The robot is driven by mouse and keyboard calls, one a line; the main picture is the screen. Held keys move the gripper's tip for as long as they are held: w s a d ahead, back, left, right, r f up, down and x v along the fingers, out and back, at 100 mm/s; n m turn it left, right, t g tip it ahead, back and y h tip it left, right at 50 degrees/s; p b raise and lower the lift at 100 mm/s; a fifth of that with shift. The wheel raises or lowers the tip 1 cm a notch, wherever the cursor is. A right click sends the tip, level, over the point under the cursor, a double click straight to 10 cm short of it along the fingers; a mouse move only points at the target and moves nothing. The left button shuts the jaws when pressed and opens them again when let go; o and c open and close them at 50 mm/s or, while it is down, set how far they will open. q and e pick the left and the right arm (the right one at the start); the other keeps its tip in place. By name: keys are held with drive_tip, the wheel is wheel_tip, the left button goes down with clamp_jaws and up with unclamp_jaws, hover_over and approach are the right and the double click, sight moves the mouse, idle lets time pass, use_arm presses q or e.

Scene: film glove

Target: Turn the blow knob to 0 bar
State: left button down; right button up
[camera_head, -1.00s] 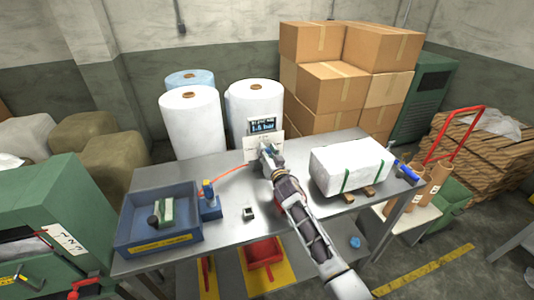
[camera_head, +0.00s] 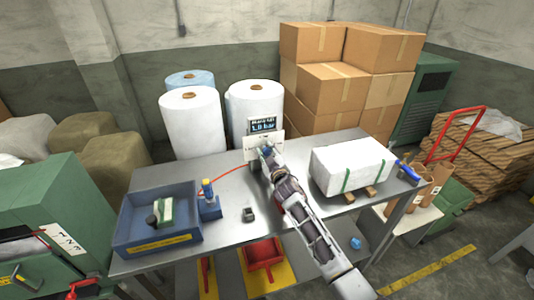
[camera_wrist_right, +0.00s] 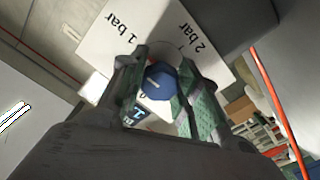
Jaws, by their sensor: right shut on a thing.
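The blow knob (camera_wrist_right: 159,82) is blue with a short white line on its face, and sits on a white panel (camera_wrist_right: 112,25) marked "1 bar" and "2 bar" in the right wrist view. My right gripper (camera_wrist_right: 158,85) is shut on the knob, one finger at each side. In the head view, my right gripper (camera_head: 265,149) reaches the panel at the back of the table and hides the knob. The display (camera_head: 264,125) above the panel appears to read 1.0 bar. My left gripper is out of view.
A metal table (camera_head: 225,240) carries a blue tray (camera_head: 125,225) at left, a small dark block (camera_head: 248,215) and a strapped white bale (camera_head: 345,165) to the right of my arm. A red-orange hose (camera_head: 230,168) runs toward the panel. White film rolls (camera_head: 192,125) stand behind.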

drive_tip(key=n, duration=0.4)
drive_tip(key=shift+n, duration=0.3)
drive_tip(key=n, duration=0.4)
drive_tip(key=shift+n, duration=0.3)
drive_tip(key=n, duration=0.4)
drive_tip(key=shift+f+n, duration=0.1)
drive_tip(key=shift+n, duration=0.2)
drive_tip(key=shift+n+p, duration=0.3)
drive_tip(key=shift+n, duration=1.4)
drive_tip(key=shift+f, duration=0.1)
drive_tip(key=o, duration=1)
drive_tip(key=shift+s, duration=0.1)
drive_tip(key=shift+v, duration=5.95)
